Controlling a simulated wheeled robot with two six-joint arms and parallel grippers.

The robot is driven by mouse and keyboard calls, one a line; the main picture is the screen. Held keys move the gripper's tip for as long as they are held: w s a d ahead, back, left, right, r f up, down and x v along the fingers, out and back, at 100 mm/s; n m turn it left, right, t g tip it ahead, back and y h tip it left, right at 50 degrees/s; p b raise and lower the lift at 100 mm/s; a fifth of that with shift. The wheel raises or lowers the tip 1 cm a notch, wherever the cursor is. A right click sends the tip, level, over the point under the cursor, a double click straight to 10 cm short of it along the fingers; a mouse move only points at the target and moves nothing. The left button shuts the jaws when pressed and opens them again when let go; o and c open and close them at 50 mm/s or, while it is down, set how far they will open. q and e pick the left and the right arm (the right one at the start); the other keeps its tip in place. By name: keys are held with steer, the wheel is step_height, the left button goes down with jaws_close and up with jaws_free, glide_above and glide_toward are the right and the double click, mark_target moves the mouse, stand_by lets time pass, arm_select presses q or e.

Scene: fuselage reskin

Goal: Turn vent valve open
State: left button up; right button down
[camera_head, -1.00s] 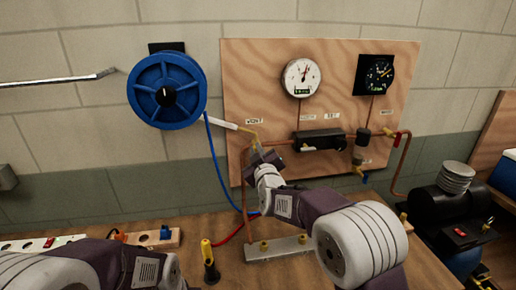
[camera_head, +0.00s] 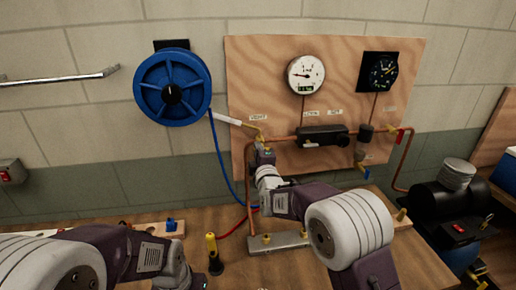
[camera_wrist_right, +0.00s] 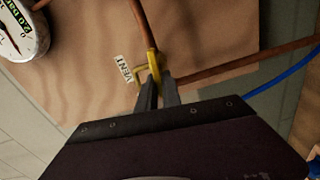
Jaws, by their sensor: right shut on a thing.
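The yellow vent valve (camera_head: 257,134) sits on the copper pipe at the left of the plywood panel (camera_head: 270,80). The wrist view shows the yellow valve (camera_wrist_right: 154,66) beside a "VENT" label (camera_wrist_right: 124,71). My right gripper (camera_head: 263,148) reaches up to it from below. In the wrist view its dark fingers (camera_wrist_right: 157,90) are closed on the valve's handle, which they partly hide. My left arm enters at the lower left of the head view, and its fingers are below the frame edge.
A white gauge (camera_head: 306,75) and a black gauge (camera_head: 378,72) hang on the panel. A blue hose reel (camera_head: 172,87) is on the wall at left. A yellow-and-black tool (camera_head: 213,252) and a metal bar (camera_head: 278,243) are on the bench.

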arm_select(q)
steer(key=shift+r, duration=0.2)
arm_select(e)
steer(key=shift+n, duration=0.6)
steer(key=c, duration=1.8)
jaws_free()
arm_select(q)
steer(key=shift+w, duration=0.1)
arm_select(e)
steer(key=shift+o, duration=1.4)
steer(key=shift+w+d+f, duration=0.1)
steer(key=shift+w+f, duration=0.05)
steer(key=shift+w, duration=0.05)
